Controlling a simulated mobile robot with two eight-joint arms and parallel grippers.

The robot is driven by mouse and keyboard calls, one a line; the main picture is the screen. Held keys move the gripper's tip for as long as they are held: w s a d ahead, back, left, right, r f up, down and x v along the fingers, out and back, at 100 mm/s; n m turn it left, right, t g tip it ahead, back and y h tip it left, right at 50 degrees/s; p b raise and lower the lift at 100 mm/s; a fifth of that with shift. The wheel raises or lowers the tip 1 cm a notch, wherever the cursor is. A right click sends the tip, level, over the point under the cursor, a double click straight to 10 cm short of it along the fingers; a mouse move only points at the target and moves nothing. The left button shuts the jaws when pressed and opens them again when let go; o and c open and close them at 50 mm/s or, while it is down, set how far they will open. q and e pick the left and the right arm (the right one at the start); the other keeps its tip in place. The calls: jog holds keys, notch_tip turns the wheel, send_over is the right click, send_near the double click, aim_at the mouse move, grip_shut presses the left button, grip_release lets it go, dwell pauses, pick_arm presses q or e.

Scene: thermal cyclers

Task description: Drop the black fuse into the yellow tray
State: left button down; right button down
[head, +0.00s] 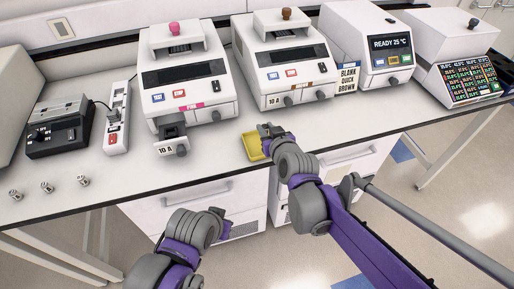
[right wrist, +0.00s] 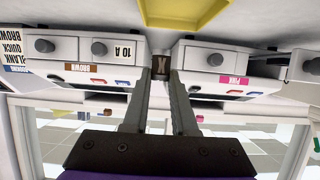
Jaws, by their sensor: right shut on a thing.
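The yellow tray (head: 250,153) lies on the bench in front of the two middle cyclers; it also shows at the top of the right wrist view (right wrist: 198,14). My right gripper (head: 270,131) is over or beside the tray's right part. In the right wrist view my right gripper (right wrist: 160,74) is shut on a small dark piece with an X-like mark, seemingly the black fuse (right wrist: 160,66). The fuse cannot be made out in the head view. My left gripper (head: 217,212) is low in front of the bench, its fingers too unclear to judge.
The pink-marked cycler (head: 190,75) has its front drawer (head: 172,141) pulled out. The brown-marked cycler (head: 285,60) stands behind the tray. Several small metal parts (head: 47,187) stand at the bench's left front, near a power strip (head: 116,118).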

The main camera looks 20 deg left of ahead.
jog(key=shift+w, duration=0.1)
jog(key=c, duration=0.6)
grip_release()
jog(key=shift+c, duration=0.2)
jog(key=v, duration=1.1)
jog(key=shift+p, duration=0.3)
jog(key=shift+f, duration=0.1)
jog(key=s+d+f+m+g+h, duration=0.2)
jog(key=s+d+f, duration=0.2)
jog(key=s+d, duration=0.2)
jog(key=s+d+f+m+g+h, duration=0.2)
jog(key=s+d+f, duration=0.3)
jog(key=d, duration=0.6)
jog(key=s+d+f+m+g+h, duration=0.1)
jog(key=s+d+f+m+h, duration=0.1)
jog(key=s+d, duration=0.4)
notch_tip(320, 180, down, 3)
jog(key=d+h, duration=0.1)
jog(key=d, duration=0.2)
jog(key=shift+s+r+m+g+h, duration=0.15)
jog(key=shift+s+m+g+h, duration=0.15)
jog(key=shift+m+g, duration=0.1)
